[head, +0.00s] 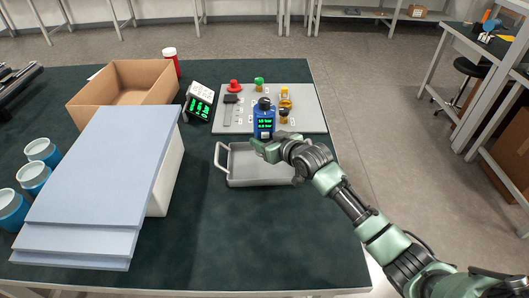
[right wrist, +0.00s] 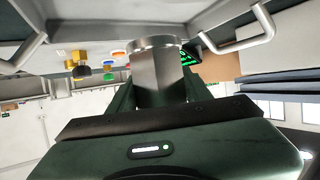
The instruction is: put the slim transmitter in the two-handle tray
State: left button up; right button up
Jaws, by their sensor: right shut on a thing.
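The slim transmitter (head: 264,117) is blue with a dark top and a green-lit display, and is upright in the head view. My right gripper (head: 270,149) is shut on its lower part. In the right wrist view its metallic lower end (right wrist: 157,72) shows between the fingers. The grey two-handle tray (head: 250,178) lies on the table below the gripper. Its left handle shows clearly; my arm partly covers its right side. The tray also shows at the top of the right wrist view (right wrist: 105,22). The transmitter appears held above the tray's back edge. My left gripper is out of view.
A pale mat (head: 308,110) behind the tray holds several small coloured parts. A tilted device with a green display (head: 199,104), an open cardboard box (head: 122,95) and a white block topped with blue sheets (head: 100,170) stand left. The table front is clear.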

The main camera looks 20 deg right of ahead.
jog(key=shift+f, duration=0.55)
notch_tip(320, 180, down, 3)
jog(key=shift+f, duration=0.5)
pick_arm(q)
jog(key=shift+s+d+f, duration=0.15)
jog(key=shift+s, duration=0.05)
pick_arm(e)
jog(key=shift+f, duration=0.1)
jog(key=o, duration=0.9)
jog(key=shift+f, duration=0.25)
jog(key=o, duration=0.4)
jog(key=shift+o, duration=0.2)
jog(key=shift+r, duration=0.1)
jog(key=shift+r, duration=0.1)
